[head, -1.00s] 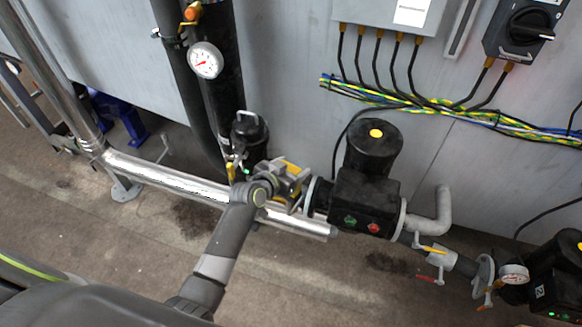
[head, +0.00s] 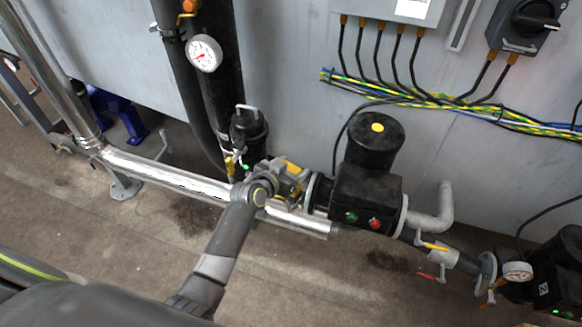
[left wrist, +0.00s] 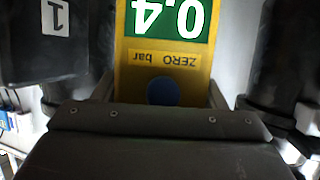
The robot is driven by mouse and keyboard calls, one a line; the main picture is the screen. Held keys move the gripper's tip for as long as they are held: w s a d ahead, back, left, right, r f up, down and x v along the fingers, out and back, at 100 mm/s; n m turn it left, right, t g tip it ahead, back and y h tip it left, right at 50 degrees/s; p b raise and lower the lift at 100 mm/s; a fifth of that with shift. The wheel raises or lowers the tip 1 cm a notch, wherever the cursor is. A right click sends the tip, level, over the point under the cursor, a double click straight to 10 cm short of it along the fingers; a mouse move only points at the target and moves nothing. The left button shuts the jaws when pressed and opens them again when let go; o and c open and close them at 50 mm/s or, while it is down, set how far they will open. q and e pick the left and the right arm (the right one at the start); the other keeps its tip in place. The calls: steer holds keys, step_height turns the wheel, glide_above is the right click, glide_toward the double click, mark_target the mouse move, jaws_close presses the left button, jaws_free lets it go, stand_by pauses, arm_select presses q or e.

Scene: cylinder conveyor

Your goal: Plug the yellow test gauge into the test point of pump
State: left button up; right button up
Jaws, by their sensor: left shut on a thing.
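The yellow test gauge (head: 293,166) is held in my left gripper (head: 287,181), close to the left side of the middle black pump (head: 366,195). In the left wrist view the gauge (left wrist: 190,65) shows a green display reading 0.4, upside down, with "ZERO bar" and a blue button. The left gripper's fingers are mostly hidden there behind its dark housing. A black body labelled "1" (left wrist: 48,40) stands left of the gauge in that view. I cannot see the test point or whether the gauge touches it. My right gripper is not in view.
A silver pipe (head: 165,175) runs below the gauge. A dark vertical pipe with a round dial (head: 205,53) stands behind, with a black canister (head: 248,130) at its foot. Another black pump (head: 560,275) is at the lower right. The floor in front is clear.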

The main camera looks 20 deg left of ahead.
arm_select(q)
steer(key=shift+f, duration=0.15)
steer(key=o, duration=1.3)
steer(key=shift+c, duration=0.2)
steer(key=shift+s, duration=0.1)
steer(key=b+v, duration=0.1)
steer(key=v, duration=1.6)
steer(key=shift+b, duration=0.3)
